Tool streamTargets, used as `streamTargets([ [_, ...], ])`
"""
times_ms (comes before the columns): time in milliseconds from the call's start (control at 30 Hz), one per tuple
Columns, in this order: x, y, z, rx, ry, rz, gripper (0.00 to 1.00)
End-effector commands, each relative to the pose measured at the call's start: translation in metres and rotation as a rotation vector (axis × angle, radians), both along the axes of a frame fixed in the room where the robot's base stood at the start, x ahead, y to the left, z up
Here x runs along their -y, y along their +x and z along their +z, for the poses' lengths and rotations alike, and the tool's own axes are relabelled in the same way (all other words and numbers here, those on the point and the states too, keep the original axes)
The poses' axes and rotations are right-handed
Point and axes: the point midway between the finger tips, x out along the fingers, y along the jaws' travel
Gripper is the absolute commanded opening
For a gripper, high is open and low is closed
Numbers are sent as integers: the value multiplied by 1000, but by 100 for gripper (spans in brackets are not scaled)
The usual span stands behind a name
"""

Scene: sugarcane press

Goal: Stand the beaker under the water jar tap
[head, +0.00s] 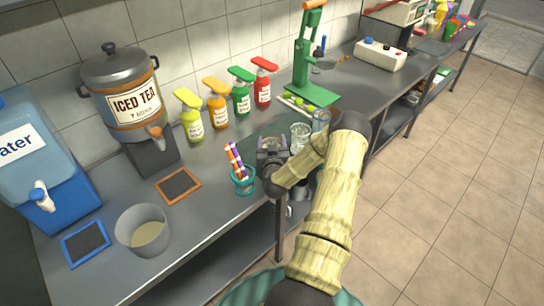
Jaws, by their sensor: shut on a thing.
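The blue water jar (28,150) stands at the far left of the counter, with its white tap (42,198) facing the front. A dark mat with a blue frame (86,243) lies on the counter in front of the jar, and nothing stands on it. My gripper (272,150) is over the middle of the counter, well to the right of the tap. It is shut on what seems to be the clear beaker, which is mostly hidden by the fingers and wrist. A clear glass vessel (300,136) shows just right of the gripper.
A grey pot (142,231) of pale contents stands right of the blue-framed mat. An iced tea urn (124,95), an orange-framed mat (178,185), a cup of striped straws (242,180), several syrup bottles (217,105) and a green press (308,60) also occupy the counter.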

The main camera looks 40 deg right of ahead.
Motion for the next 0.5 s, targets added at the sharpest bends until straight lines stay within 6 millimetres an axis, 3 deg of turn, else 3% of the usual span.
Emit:
streamTargets([
  [267,0,0,4,0,-1,0,26],
  [500,0,0,29,3,-3,2,26],
])
